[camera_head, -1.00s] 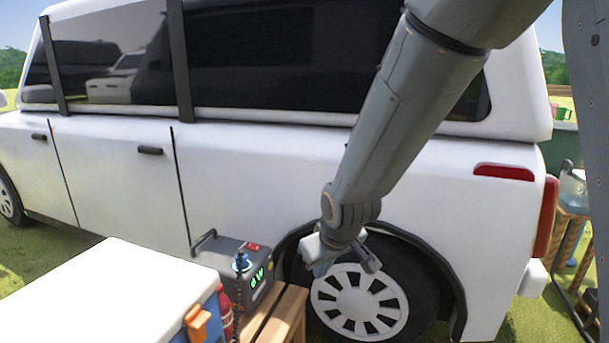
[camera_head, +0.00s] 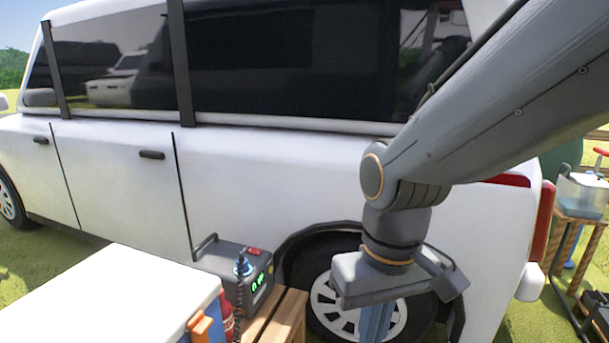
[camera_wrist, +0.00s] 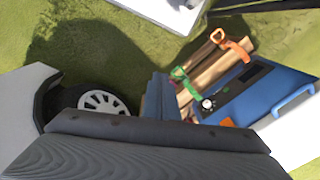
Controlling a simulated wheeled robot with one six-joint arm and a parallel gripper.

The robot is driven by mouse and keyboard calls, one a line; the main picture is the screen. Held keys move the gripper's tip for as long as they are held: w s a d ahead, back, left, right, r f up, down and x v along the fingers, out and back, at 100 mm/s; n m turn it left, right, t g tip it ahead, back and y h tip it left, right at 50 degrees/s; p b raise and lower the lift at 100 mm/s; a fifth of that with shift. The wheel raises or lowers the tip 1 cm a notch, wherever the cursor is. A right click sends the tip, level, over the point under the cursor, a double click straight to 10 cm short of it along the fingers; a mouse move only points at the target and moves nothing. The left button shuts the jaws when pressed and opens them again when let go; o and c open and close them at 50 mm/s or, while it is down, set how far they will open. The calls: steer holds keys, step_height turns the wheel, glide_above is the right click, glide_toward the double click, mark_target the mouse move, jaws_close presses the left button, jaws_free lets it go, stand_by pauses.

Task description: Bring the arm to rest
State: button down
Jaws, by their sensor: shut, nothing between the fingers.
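My gripper (camera_head: 377,322) hangs below my wrist in the head view, pointing down in front of the van's rear wheel (camera_head: 330,312). Its fingers are together with nothing held between them; their tips lie low in the picture. In the wrist view my fingers (camera_wrist: 160,97) show as a narrow blue-grey block above the dark gripper body. My arm comes in from the upper right and bends down at the wrist.
A white van (camera_head: 240,175) fills the background. A grey power box (camera_head: 232,262) stands on a wooden bench (camera_head: 284,318), left of my gripper. A white-lidded cooler (camera_head: 110,290) is at lower left. A water container (camera_head: 583,195) stands at right. Grass shows in the wrist view.

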steer(key=d+r+m+p, duration=0.3)
steer(key=d+r+p, duration=0.7)
steer(key=p, duration=0.9)
steer(key=shift+s+r+h, duration=0.2)
steer(key=shift+r+h, duration=0.1)
steer(key=shift+r, duration=0.6)
stand_by(0.8)
